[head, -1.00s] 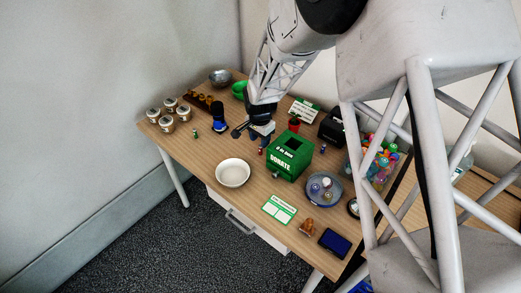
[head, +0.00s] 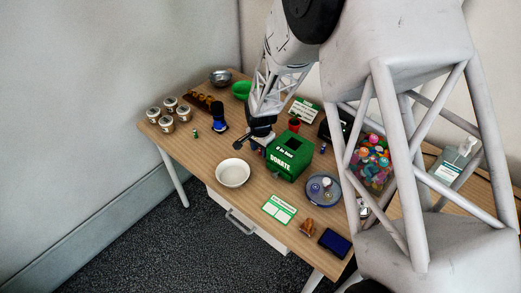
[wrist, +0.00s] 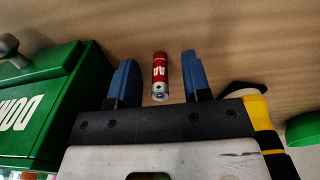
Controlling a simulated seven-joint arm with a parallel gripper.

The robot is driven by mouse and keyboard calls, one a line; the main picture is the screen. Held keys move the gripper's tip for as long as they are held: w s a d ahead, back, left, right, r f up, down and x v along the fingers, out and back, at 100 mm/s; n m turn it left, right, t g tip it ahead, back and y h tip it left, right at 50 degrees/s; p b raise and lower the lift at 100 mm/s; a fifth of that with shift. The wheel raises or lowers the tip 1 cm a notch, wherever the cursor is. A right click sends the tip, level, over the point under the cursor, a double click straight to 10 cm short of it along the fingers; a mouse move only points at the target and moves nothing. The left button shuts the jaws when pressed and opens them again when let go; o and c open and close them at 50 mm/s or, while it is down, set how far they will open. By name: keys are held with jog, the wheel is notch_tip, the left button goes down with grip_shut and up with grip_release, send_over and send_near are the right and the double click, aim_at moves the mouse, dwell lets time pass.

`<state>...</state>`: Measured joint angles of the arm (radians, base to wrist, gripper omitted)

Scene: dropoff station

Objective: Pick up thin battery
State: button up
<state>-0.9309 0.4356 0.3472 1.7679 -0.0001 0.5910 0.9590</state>
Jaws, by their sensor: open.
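A thin red and silver battery (wrist: 159,78) lies on the wooden table in the wrist view. My gripper (wrist: 160,72) is open, with one blue finger on each side of the battery and a gap on both sides. I cannot tell how high the fingers are above the table. In the head view my gripper (head: 258,138) is low over the table, just left of the green donation box, and hides the red battery. Another small battery-like item, green (head: 196,134), stands at the left, and a small blue one (head: 323,148) stands right of the box.
The green donation box (head: 289,156) stands close beside my gripper. A white bowl (head: 233,173) is in front, a blue figure-like object (head: 218,117) to the left, and a green bowl (head: 241,90) behind.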

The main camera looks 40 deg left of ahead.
dwell(0.4)
grip_shut()
jog(key=shift+r, duration=0.2)
jog(key=shift+r, duration=4.85)
